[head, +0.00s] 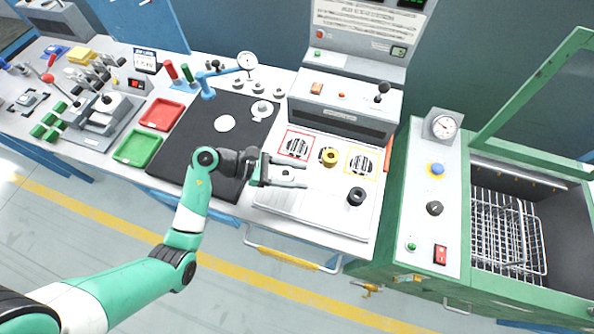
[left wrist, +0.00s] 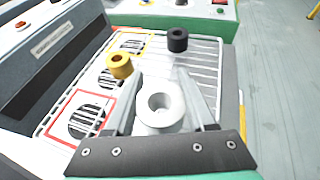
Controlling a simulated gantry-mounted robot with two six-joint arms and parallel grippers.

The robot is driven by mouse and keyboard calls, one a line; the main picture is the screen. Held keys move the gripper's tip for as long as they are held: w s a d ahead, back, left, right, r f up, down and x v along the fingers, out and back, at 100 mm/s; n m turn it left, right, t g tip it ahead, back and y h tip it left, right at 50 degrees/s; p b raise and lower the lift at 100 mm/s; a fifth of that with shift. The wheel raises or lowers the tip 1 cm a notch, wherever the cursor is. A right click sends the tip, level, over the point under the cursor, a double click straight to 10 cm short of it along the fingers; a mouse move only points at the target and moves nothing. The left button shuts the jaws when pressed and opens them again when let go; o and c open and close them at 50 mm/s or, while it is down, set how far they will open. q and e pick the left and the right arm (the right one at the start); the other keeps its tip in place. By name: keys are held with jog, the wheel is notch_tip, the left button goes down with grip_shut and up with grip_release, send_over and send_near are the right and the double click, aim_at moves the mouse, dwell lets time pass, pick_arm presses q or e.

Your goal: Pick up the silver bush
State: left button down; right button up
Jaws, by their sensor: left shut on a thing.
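The silver bush (left wrist: 160,108) is a pale ring with a hole in its top, between the two fingers of my left gripper in the left wrist view. My left gripper (head: 296,174) is shut on it, over the left part of the white panel (head: 325,215) in the head view. The fingers hide part of the bush there. I cannot tell whether the bush touches the panel. A gold bush (head: 329,157) and a black bush (head: 356,196) stand apart from the gripper; both also show in the left wrist view. My right gripper is not in view.
Red-framed (head: 296,143) and yellow-framed (head: 361,161) squares with dark slotted discs flank the gold bush. A grey machine (head: 345,103) stands behind. The black mat (head: 200,133) lies left, with red (head: 162,114) and green (head: 137,146) trays beyond. A green machine with a wire basket is right.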

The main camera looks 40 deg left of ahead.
pick_arm(q)
jog(key=s+d+r+p, duration=0.4)
jog(key=s+d+r, duration=0.3)
jog(key=s, duration=0.3)
jog(key=shift+d+r, duration=0.25)
jog(key=shift+r, duration=0.2)
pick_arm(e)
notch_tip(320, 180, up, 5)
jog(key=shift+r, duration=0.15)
